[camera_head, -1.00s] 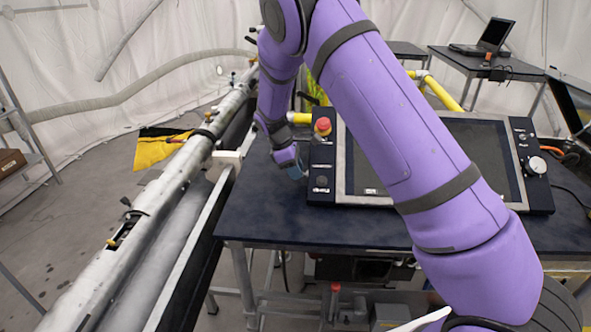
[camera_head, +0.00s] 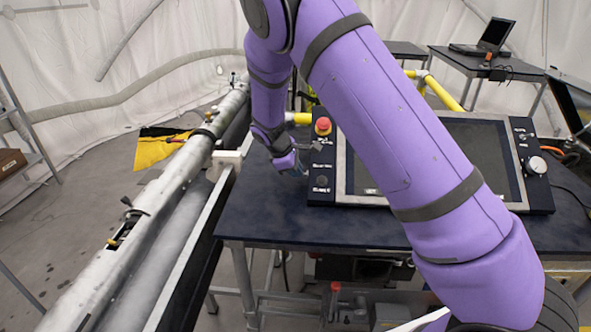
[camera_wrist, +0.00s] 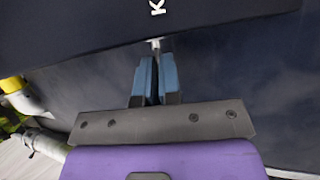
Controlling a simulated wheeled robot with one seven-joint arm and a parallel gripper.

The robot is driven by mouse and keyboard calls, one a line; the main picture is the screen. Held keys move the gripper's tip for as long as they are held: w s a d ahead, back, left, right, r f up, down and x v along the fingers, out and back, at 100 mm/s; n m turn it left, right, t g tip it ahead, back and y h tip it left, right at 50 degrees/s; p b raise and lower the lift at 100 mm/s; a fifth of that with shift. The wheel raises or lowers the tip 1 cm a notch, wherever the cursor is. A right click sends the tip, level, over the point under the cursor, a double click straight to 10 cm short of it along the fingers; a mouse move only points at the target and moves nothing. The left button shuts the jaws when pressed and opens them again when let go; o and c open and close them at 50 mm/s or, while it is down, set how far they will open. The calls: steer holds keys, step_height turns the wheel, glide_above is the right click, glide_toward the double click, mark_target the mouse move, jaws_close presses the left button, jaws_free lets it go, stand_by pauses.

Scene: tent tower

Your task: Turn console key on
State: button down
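The console (camera_head: 345,190) is a dark panel with a screen, lying on the dark blue table. Its left strip carries a red button (camera_head: 323,126), white labels and a round dark control (camera_head: 321,181). My gripper (camera_head: 302,171) is at the left edge of this strip. In the wrist view the two blue fingers of my gripper (camera_wrist: 155,68) stand close together with a narrow dark gap. A small silvery piece (camera_wrist: 155,43), possibly the key, shows at their tips, below a white letter on the console (camera_wrist: 220,18). I cannot tell whether the fingers grip it.
The dark blue table (camera_head: 265,215) is bare in front of the console. A long metal tube (camera_head: 165,190) on a frame runs along the left. My arm crosses over the screen. Yellow pipes (camera_head: 440,92) are behind the console, and a laptop (camera_head: 490,38) sits on a table at the back.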

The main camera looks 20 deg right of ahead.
steer(key=t, duration=0.1)
steer(key=t+h, duration=0.1)
steer(key=m+t+h, duration=0.1)
steer(key=t, duration=0.1)
steer(key=shift+s+a+f, duration=0.15)
steer(key=shift+s+f, duration=0.1)
steer(key=shift+s, duration=0.15)
steer(key=shift+s+f+m+t+h, duration=0.15)
steer(key=shift+m+t+h, duration=0.3)
steer(key=shift+t, duration=0.55)
steer(key=shift+f+m+t+h, duration=0.1)
steer(key=shift+m+t+h, duration=0.15)
steer(key=shift+t+h, duration=0.6)
steer(key=shift+t, duration=0.45)
steer(key=c, duration=1.3)
jaws_free()
steer(key=shift+f, duration=0.1)
steer(key=shift+a, duration=0.1)
steer(key=v, duration=1)
steer(key=shift+s+a, duration=0.25)
